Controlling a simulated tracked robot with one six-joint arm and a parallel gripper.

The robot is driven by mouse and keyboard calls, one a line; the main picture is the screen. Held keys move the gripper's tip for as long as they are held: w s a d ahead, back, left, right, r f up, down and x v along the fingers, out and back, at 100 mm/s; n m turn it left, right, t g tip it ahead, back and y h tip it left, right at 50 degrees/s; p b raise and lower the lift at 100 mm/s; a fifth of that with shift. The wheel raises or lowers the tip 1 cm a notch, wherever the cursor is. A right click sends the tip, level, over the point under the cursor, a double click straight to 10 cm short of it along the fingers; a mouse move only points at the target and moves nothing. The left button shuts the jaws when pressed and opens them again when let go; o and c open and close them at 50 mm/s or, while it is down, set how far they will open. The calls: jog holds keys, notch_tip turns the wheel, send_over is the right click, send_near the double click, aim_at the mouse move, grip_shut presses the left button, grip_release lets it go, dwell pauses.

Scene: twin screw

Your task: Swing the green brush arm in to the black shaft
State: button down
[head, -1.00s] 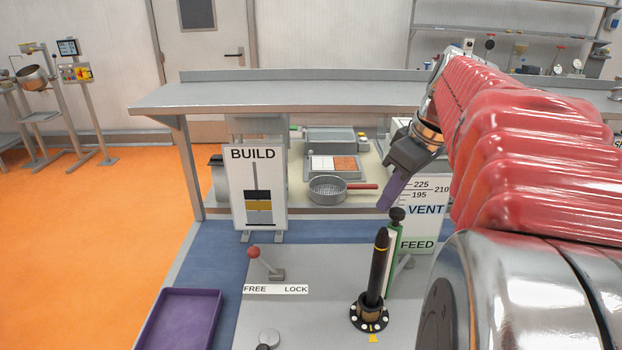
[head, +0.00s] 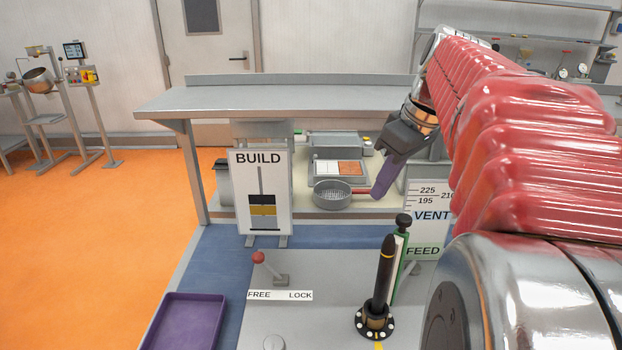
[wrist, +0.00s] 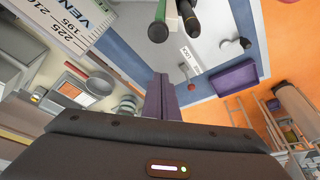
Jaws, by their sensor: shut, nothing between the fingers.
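The black shaft (head: 384,275) stands upright in a round black flange with light bolts on the grey plate. It has a thin yellow band. The green brush arm (head: 402,262) stands close behind and right of the shaft, topped by a black knob (head: 403,219). Whether it touches the shaft cannot be told. In the wrist view the knob (wrist: 158,32), the green arm (wrist: 170,14) and the shaft (wrist: 188,14) show at the top. My gripper (head: 377,194), with purple fingers, is shut and empty, above and left of the knob in the head view, apart from it.
A red-knobbed lever (head: 258,258) stands by the FREE/LOCK label. A purple tray (head: 187,318) lies at the front left. A BUILD sign (head: 262,190), a strainer (head: 333,196) and a VENT/FEED board (head: 426,200) stand behind. A grey shelf (head: 290,98) overhangs the back.

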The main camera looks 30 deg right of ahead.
jog(key=v, duration=0.7)
jog(key=shift+d, duration=0.3)
jog(key=shift+w, duration=0.15)
